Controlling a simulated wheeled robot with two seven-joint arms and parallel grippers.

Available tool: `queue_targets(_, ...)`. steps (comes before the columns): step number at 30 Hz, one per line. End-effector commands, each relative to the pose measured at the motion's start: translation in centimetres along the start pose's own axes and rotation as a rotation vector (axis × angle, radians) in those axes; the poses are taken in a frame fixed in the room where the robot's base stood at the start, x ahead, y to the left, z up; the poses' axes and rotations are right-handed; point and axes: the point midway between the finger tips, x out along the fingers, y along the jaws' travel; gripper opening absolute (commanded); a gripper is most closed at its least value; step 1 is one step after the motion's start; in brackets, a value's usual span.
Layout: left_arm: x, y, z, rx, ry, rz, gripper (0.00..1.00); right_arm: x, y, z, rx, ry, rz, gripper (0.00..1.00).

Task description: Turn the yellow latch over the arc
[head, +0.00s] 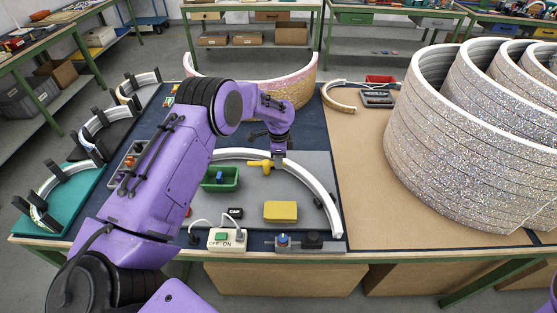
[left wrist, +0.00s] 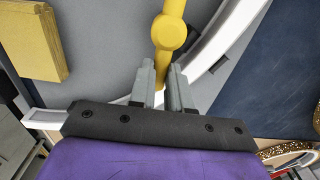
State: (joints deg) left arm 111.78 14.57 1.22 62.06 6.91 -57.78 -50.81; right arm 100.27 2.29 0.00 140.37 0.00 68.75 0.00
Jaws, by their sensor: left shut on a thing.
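The yellow latch (head: 262,164) stands at the inner side of the white arc (head: 312,183) on the grey board in the head view. In the left wrist view the latch (left wrist: 170,34) has a round hub, and its lower end sits between the fingers. My left gripper (head: 279,156) is above the arc at the latch; in the left wrist view the gripper (left wrist: 160,84) is shut on the latch. The white arc (left wrist: 228,40) passes beside and behind the fingers there. The latch's far end is cut off by the wrist view's top edge. My right gripper is not in view.
A yellow block (head: 281,212), a green bin (head: 220,179) and a switch box (head: 227,239) lie near the arc. Large glittery rings (head: 450,140) fill the right side. Brown board (head: 365,200) between is mostly clear. Black-clipped arcs stand at left.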

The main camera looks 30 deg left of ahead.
Motion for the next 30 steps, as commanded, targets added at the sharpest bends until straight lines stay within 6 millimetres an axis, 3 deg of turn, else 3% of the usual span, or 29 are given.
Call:
queue_targets(8,0.1,-0.8,0.1,-0.159,-0.001,-0.002,0.0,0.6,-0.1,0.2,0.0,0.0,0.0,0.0)
queue_targets(30,-0.1,-3.3,1.5,-0.844,0.001,-0.003,0.0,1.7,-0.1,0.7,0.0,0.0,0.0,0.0)
